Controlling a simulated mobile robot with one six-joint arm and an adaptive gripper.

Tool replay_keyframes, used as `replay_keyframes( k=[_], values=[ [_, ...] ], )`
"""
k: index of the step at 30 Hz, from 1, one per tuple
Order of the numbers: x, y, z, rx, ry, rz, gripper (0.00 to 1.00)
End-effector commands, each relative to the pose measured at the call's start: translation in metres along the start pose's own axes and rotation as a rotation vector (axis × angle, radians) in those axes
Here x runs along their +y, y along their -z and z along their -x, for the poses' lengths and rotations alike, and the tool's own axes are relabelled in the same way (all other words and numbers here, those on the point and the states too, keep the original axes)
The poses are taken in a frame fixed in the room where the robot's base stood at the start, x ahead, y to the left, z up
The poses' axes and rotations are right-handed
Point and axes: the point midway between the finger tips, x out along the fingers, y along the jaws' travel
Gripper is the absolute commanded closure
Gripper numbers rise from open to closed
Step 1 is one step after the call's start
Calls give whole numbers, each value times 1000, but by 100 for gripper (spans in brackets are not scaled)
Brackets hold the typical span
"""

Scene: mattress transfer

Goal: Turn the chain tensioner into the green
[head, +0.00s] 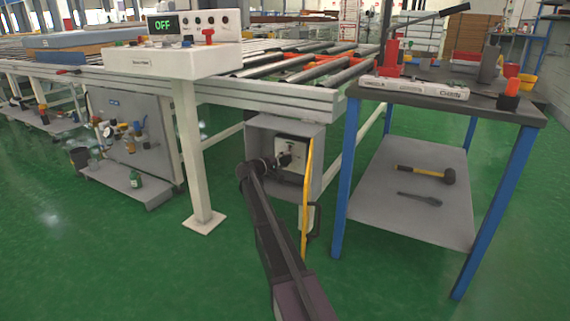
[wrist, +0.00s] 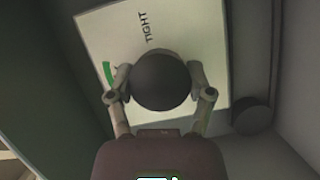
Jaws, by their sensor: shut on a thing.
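The chain tensioner's dark round knob (wrist: 160,80) sits on a white plate (wrist: 215,40) marked "TIGHT". A green mark (wrist: 107,72) shows on the plate beside my left finger; the rest of the scale is hidden behind the knob and fingers. My gripper (wrist: 160,88) is shut on the knob, one finger on each side. No pointer on the knob can be made out. In the head view the white plate (head: 292,146) is inside an open grey box (head: 260,126) under the conveyor, with my gripper reaching in at the plate.
A yellow-edged door (head: 306,200) stands open close to the right of my arm. A white post (head: 188,150) carries a control box reading "OFF" (head: 185,62). A blue-legged workbench (head: 360,90) with tools stands at right. Green floor is clear in front.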

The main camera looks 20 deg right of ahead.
Motion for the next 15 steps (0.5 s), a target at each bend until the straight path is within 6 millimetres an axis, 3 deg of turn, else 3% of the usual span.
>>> replay_keyframes(
  k=[15],
  values=[
    [0,0,0,0,-16,43,80]
  ],
)
